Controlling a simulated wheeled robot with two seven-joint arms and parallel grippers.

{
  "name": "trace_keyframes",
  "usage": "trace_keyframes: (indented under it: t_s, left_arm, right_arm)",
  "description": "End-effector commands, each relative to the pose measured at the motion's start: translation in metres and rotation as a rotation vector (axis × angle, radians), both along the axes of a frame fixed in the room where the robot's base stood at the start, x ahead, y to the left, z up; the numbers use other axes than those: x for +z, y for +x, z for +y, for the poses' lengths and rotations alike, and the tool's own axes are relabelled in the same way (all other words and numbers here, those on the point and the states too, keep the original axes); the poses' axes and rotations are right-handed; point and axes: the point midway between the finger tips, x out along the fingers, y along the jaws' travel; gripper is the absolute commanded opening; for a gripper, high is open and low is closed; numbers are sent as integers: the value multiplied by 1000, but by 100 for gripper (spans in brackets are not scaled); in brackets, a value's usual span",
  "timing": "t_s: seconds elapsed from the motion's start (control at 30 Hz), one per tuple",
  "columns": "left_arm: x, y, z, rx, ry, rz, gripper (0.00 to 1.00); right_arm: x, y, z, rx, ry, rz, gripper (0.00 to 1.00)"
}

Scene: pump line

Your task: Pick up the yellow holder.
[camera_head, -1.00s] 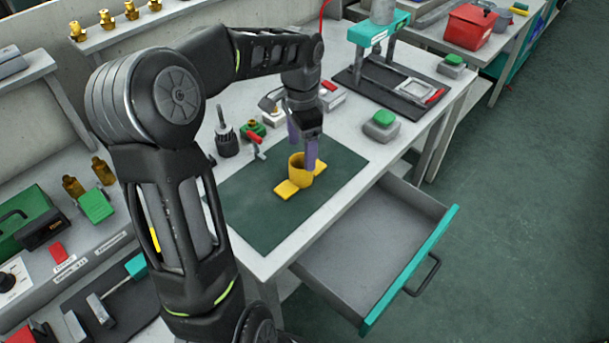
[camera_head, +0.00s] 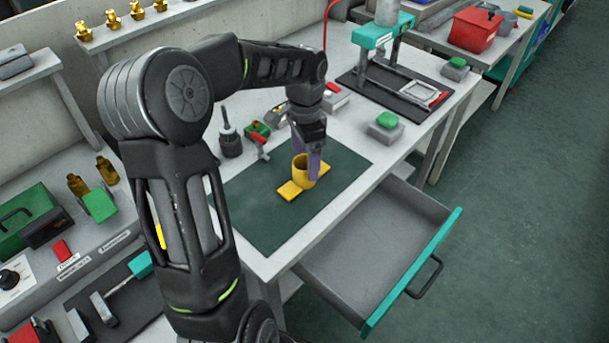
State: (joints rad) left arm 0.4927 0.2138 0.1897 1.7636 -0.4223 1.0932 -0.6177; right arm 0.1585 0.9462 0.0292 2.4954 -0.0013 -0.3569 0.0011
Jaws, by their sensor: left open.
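The yellow holder (camera_head: 300,175) stands upright on the dark green mat (camera_head: 262,212). It is a short cup with flat yellow tabs at its foot. My left gripper (camera_head: 306,160) points down right at the holder, with its purple fingers open. One finger shows in front of the cup's right side; the other is mostly hidden behind the cup. I cannot tell whether the fingers touch it. My right gripper is out of the picture.
Behind the mat stand a dark cylinder tool (camera_head: 229,140) and a red-handled clamp (camera_head: 259,142). A grey block with a green top (camera_head: 385,127) is to the right. A drawer (camera_head: 375,245) hangs open at the front. The mat around the holder is clear.

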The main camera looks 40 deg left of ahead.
Motion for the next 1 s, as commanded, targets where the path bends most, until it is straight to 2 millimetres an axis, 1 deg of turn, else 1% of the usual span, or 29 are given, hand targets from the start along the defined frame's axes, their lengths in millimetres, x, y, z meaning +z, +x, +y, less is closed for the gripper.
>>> trace_keyframes:
  t_s: [0.23, 0.37, 0.97, 1.0]
  left_arm:
    - [-35, -3, 0, 0, -2, 5, 75]
    - [-47, -2, 0, 0, -1, 3, 75]
    - [-48, -2, 0, 0, 0, 1, 75]
    - [-48, -2, 0, 0, 0, 1, 73]
  right_arm:
    - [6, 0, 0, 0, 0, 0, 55]
    - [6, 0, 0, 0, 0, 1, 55]
    - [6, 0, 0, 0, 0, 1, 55]
    - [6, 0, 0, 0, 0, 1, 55]
